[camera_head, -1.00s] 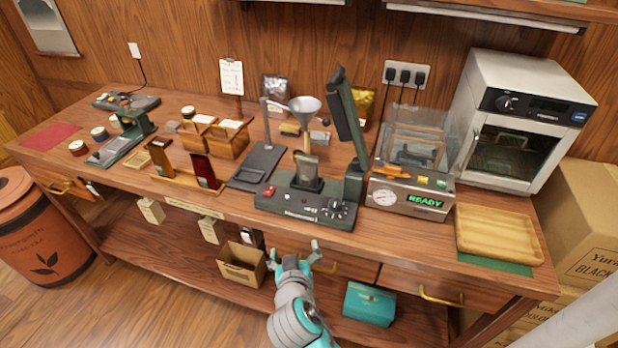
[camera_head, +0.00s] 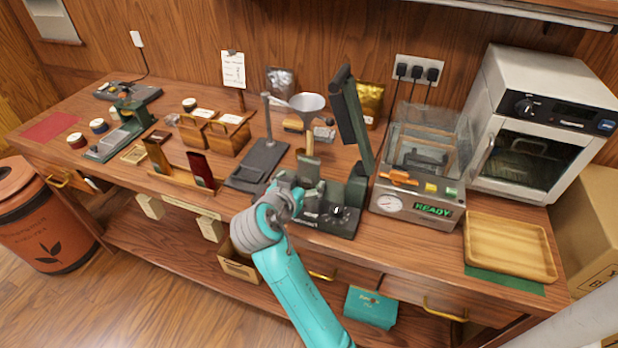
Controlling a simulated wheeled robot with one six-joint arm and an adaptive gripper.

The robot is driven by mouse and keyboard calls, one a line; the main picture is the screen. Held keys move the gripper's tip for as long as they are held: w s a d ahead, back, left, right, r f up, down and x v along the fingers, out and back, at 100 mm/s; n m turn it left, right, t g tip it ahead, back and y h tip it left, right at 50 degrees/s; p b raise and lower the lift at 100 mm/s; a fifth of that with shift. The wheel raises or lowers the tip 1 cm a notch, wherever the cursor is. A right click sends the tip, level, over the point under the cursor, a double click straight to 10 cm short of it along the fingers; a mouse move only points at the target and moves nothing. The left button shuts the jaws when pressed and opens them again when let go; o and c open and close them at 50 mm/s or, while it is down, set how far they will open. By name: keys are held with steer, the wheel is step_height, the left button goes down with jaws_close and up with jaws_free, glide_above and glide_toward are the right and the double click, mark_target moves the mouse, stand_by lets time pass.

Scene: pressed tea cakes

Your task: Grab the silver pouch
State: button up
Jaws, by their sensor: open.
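The silver pouch (camera_head: 281,82) stands at the back of the bench against the wall, left of the funnel. Its lower part is partly hidden by things in front of it. My gripper (camera_head: 291,185) is open over the front of the bench, at the dark green machine (camera_head: 328,217) with the raised arm. It is well in front of the silver pouch and apart from it. My gripper hides part of the machine's front left, and I cannot tell whether it touches the machine.
A funnel (camera_head: 307,103) on a stand and a gold pouch (camera_head: 369,101) are at the back. Wooden boxes (camera_head: 229,137) stand left of a dark scale-like plate (camera_head: 258,164). A sealer showing READY (camera_head: 418,202), a wooden tray (camera_head: 508,246) and an oven (camera_head: 543,120) fill the right.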

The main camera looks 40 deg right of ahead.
mark_target(306, 176)
steer(key=shift+x, duration=3)
steer(key=c, duration=1.1)
steer(key=shift+o, duration=0.2)
